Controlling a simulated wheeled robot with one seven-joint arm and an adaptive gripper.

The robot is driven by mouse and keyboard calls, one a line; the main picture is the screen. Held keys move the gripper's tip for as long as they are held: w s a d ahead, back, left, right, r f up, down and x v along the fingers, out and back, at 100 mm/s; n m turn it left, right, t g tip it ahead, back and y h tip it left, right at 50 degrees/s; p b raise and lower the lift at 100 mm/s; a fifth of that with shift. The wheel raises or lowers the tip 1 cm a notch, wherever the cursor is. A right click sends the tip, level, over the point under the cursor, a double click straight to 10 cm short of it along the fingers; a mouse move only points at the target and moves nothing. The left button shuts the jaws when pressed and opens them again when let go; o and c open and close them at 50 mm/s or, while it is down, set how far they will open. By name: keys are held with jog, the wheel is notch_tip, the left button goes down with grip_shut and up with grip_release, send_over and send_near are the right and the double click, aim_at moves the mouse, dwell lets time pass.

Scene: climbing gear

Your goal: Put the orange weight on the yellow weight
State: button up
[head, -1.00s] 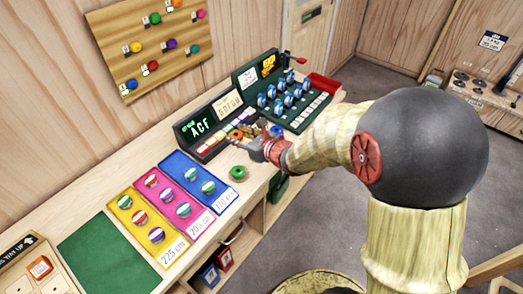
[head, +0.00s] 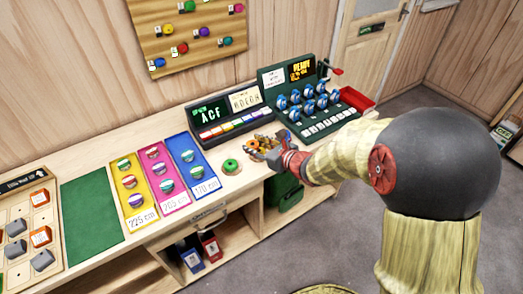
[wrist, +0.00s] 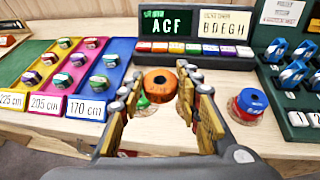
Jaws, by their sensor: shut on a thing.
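The orange weight (wrist: 160,82) is a thick ring with a dark centre, held between the fingertips of my gripper (wrist: 160,92) in the wrist view. In the head view my gripper (head: 264,144) is over the counter in front of the letter displays, and the orange weight is hard to make out there. A green weight (head: 231,167) lies on the counter left of my gripper. In the wrist view the green weight (wrist: 142,101) is partly hidden by the left finger. I cannot make out a yellow weight clearly; it may be hidden by my gripper.
A blue weight above a red one (wrist: 250,103) stands right of my gripper. The yellow (head: 137,201), pink (head: 173,197) and blue (head: 204,181) trays with striped pieces lie to the left. The display console (head: 232,128) is behind; the counter's front edge is close.

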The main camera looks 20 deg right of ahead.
jog(key=w+d+f, duration=0.2)
jog(key=w, duration=0.1)
jog(key=b, duration=0.3)
send_over(261, 152)
notch_tip(261, 152, down, 6)
jog(key=shift+s+r, duration=0.1)
jog(key=shift+s, duration=0.05)
notch_tip(261, 152, down, 3)
jog(key=shift+f+b, duration=0.15)
jog(key=shift+b, duration=0.8)
